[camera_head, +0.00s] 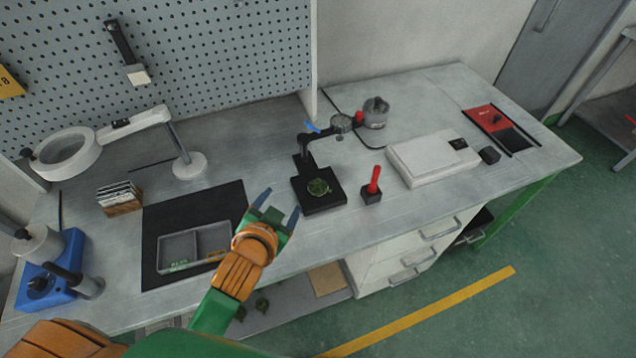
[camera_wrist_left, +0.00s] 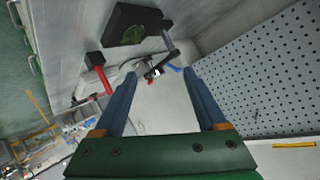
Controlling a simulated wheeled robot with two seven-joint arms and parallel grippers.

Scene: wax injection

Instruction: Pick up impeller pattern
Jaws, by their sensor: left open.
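The impeller pattern (camera_head: 318,187) is a small green part lying on the black base (camera_head: 322,205) of a dial gauge stand. In the left wrist view the green impeller pattern (camera_wrist_left: 132,35) shows on the dark base near the top. My left gripper (camera_head: 277,205) is open and empty, to the left of the stand and apart from it, above the table edge of the black mat. Its two blue fingers (camera_wrist_left: 164,90) stand wide apart in the left wrist view. My right gripper is not in view.
The gauge stand's post and dial (camera_head: 341,123) rise behind the impeller pattern. A grey divided tray (camera_head: 192,247) lies on the black mat (camera_head: 165,213). A white scale (camera_head: 432,158) is farther right.

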